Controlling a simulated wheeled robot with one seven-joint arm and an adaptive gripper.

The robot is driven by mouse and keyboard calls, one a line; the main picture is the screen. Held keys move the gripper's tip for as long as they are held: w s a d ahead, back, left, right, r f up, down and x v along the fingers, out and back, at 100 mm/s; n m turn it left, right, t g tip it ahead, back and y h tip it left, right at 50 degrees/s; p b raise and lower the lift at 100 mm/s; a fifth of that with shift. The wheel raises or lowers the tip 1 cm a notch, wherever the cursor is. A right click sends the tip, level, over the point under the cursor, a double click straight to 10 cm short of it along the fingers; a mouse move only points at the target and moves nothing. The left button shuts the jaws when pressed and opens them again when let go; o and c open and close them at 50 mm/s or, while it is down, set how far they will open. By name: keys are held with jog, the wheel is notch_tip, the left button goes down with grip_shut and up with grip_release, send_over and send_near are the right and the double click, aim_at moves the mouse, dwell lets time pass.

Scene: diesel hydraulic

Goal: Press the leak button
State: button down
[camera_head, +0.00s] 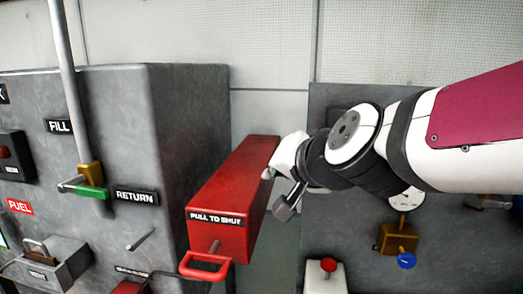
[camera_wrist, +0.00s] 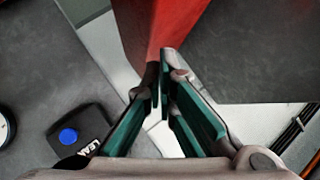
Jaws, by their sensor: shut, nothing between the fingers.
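The leak button is a round blue button (camera_wrist: 67,136) on a black box (camera_wrist: 85,125) with white lettering, partly cut off, that seems to read LEAK. It is at the lower left of the wrist view, to the left of my gripper and apart from it. My gripper (camera_wrist: 162,92) is shut and empty, its green-padded fingers pointing toward a red surface. In the head view my gripper shows beside the long red box (camera_head: 235,195), and I cannot make out the leak button there.
The red box has a PULL TO SHUT label and a red handle (camera_head: 205,266). A grey cabinet (camera_head: 180,110) stands left. On the right panel are a red button (camera_head: 328,264), a brass valve with a blue knob (camera_head: 406,260), and a gauge (camera_head: 407,199) partly behind my arm.

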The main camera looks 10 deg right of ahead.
jog(key=w+d+r+m+t+h+p, duration=0.15)
jog(key=w+d+m+h, duration=0.35)
jog(key=d+m+h, duration=0.5)
jog(key=s+d+f+m+g+h+p, duration=0.1)
jog(key=s+d+f+m+g+h, duration=0.2)
jog(key=s+d+m+g+h, duration=0.3)
jog(key=s+m+g, duration=0.2)
jog(key=s, duration=0.1)
jog(key=shift+d+f, duration=0.15)
jog(key=shift+f, duration=0.1)
jog(key=w+d+b, duration=0.3)
jog(key=w, duration=0.5)
jog(key=shift+d, duration=0.25)
jog(key=shift+w, duration=0.25)
jog(key=shift+w+d, duration=0.15)
jog(key=shift+w, duration=0.1)
